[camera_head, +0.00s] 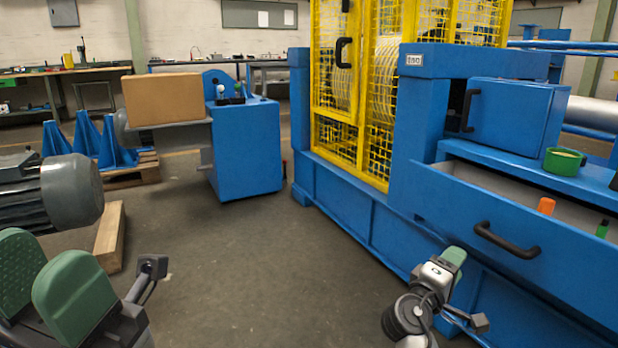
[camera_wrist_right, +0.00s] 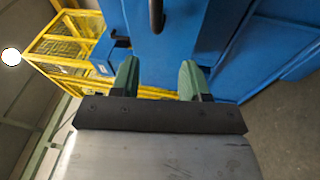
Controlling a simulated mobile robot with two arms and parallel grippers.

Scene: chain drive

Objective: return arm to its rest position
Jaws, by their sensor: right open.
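My right gripper (camera_head: 452,262) is low in front of the blue machine's drawer side in the head view. In the right wrist view its two green fingers (camera_wrist_right: 157,76) stand apart with nothing between them. The blue machine front and a dark handle lie beyond the fingers there. My left gripper (camera_head: 58,280) is at the lower left corner of the head view. Its two green pads are apart, one partly covering the other, and I see nothing held.
The blue machine (camera_head: 340,200) with yellow mesh doors (camera_head: 365,100) fills the right. Its open drawer (camera_head: 470,185) has a black handle (camera_head: 505,240). A grey motor (camera_head: 70,190) and wooden beam (camera_head: 110,235) are at the left. A cardboard box (camera_head: 163,99) stands behind. The middle floor is clear.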

